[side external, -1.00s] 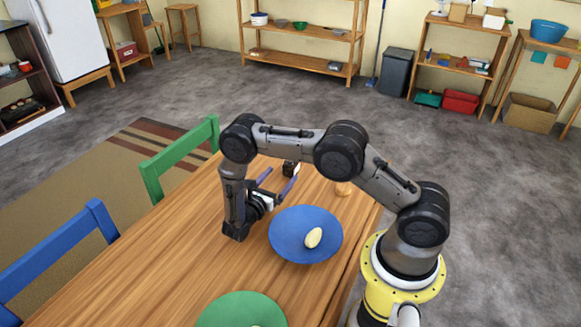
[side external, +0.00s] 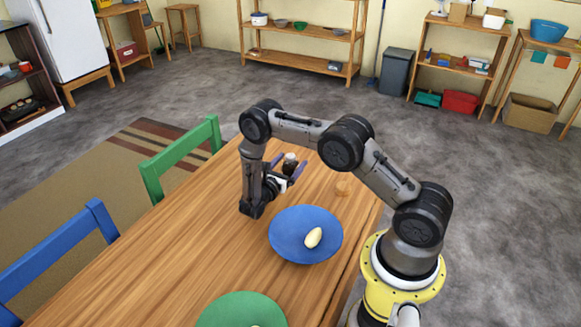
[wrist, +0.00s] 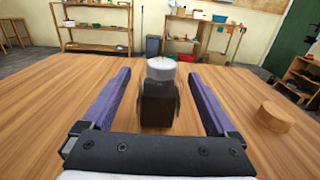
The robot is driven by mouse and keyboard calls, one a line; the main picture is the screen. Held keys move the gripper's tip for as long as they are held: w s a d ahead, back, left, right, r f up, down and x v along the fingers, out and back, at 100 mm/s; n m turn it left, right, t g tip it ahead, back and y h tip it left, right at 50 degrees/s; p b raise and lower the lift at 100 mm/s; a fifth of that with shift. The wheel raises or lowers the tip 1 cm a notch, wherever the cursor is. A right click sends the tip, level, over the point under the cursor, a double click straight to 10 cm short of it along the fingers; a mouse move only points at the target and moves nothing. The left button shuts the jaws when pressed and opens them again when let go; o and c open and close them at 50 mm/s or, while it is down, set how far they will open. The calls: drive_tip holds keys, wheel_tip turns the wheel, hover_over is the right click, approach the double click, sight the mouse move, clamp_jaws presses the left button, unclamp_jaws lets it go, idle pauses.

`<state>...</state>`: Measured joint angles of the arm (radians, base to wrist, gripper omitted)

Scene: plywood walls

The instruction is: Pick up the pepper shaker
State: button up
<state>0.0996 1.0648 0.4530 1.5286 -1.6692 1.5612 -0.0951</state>
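The pepper shaker (wrist: 160,98) is a dark brown body with a pale grey-white top. It stands upright on the wooden table in the wrist view. It also shows near the far end of the table in the side view (side external: 290,164). My gripper (wrist: 160,75) is open, with its two purple fingers on either side of the shaker and a visible gap on each side. The gripper also shows low over the table in the side view (side external: 289,164).
A blue plate (side external: 285,245) with a pale egg-shaped item (side external: 313,238) lies close to my gripper. A small round wooden piece (wrist: 274,116) stands right of the fingers. A green plate (side external: 240,310) is nearer the camera. Green (side external: 180,155) and blue (side external: 50,260) chairs line the table's left edge.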

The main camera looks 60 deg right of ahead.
clamp_jaws()
drive_tip(key=shift+r, duration=0.1)
idle(0.3)
